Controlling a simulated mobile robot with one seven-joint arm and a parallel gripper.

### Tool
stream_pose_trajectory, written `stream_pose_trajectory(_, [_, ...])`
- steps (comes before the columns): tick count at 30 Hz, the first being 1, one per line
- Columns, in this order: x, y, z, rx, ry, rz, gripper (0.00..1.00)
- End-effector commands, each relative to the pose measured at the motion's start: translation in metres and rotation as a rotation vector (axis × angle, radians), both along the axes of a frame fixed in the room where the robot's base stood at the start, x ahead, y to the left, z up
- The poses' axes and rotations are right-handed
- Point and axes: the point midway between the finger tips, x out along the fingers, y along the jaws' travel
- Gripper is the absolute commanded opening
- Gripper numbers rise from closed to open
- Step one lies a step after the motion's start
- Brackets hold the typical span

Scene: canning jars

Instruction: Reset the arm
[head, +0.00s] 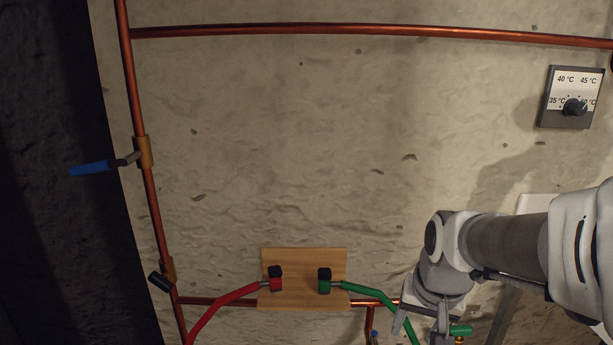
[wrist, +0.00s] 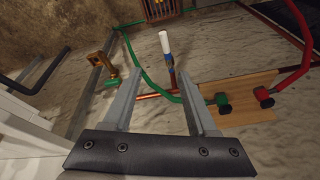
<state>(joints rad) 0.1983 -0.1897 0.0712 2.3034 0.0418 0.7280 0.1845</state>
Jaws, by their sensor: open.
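My gripper (head: 422,322) is at the lower right of the head view, at the end of my arm that comes in from the right edge. It is low in front of the wall, to the right of the wooden board. In the wrist view my gripper (wrist: 160,88) shows two grey fingers spread wide apart, with nothing held between them. Beyond the fingers a valve with a white and blue handle (wrist: 167,45) stands on the copper pipe. I cannot tell its distance from the fingertips.
The wooden board (head: 304,262) carries a red hose (head: 225,300) and a green hose (head: 365,291). A green-handled valve (head: 460,330) sits close beside the gripper. A blue lever (head: 90,168) juts from the left pipe. A temperature dial (head: 572,98) is upper right. The wall's middle is clear.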

Motion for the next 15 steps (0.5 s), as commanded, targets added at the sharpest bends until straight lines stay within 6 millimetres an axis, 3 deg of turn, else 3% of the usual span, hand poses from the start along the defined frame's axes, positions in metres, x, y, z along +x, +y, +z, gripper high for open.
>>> stream_pose_trajectory(6, [-0.048, 0.02, 0.039, -0.054, -0.084, 0.139, 0.58])
stream_pose_trajectory(15, [-0.103, 0.036, 0.061, -0.101, -0.174, 0.29, 0.58])
